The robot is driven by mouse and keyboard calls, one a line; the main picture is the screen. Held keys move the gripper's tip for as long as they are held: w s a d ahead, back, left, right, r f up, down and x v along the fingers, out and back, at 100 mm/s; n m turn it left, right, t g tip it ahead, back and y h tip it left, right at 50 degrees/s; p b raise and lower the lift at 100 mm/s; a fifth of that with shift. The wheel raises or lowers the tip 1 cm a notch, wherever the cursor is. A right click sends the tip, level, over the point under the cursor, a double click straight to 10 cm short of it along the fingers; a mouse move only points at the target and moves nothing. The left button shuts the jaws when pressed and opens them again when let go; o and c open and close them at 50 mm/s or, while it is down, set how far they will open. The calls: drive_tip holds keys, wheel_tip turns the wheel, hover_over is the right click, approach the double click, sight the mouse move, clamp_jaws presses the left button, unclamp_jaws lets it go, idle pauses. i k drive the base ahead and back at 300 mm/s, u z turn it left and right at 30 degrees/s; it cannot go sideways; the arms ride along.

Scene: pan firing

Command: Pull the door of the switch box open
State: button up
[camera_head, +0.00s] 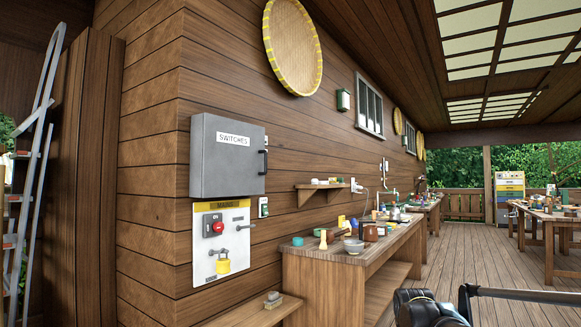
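The grey switch box (215,156) is mounted on the wooden wall, left of centre. Its front door carries a white label reading "SWITCHES" (233,139) and looks closed. A dark upright handle (263,161) is at the door's right edge. Nothing touches the handle or the door. Dark parts of my arm show at the lower right, well to the right of and below the box. My gripper is not visible in this view.
Below the box is a white panel (204,266) with a red button and yellow padlock. A cluttered workbench (325,266) stands along the wall to the right. A ladder (38,150) leans at far left. The plank floor (460,255) is open at right.

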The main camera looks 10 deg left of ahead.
sight(235, 157)
drive_tip(key=u, duration=0.3)
drive_tip(key=i, duration=1.05)
drive_tip(key=u, duration=0.6)
